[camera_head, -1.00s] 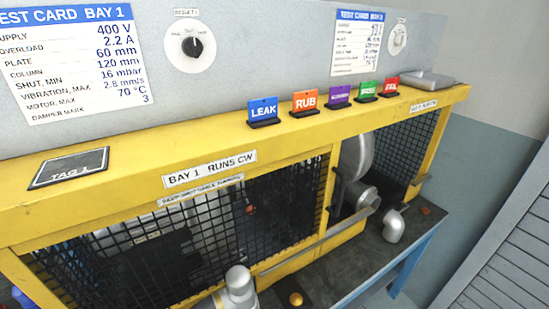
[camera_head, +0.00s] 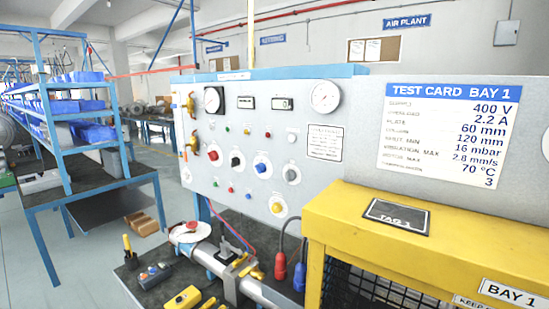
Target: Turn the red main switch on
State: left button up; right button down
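The grey control panel (camera_head: 225,185) stands at the centre. A red knob on a round plate (camera_head: 213,153) sits at its left part, and I take it to be the red main switch. Its on or off position is too small to tell. Right of it are a dark knob (camera_head: 235,154), a blue knob (camera_head: 262,167) and a further knob on a round plate (camera_head: 291,174). A yellow knob (camera_head: 277,208) is lower down. Neither of my grippers is in view.
A red plug (camera_head: 280,266) and a blue plug (camera_head: 299,271) hang below the panel. A yellow control box (camera_head: 183,299) lies in front. Blue shelving (camera_head: 80,135) is at the left.

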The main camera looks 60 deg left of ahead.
aim_at(213, 156)
jog(key=u, duration=2.25)
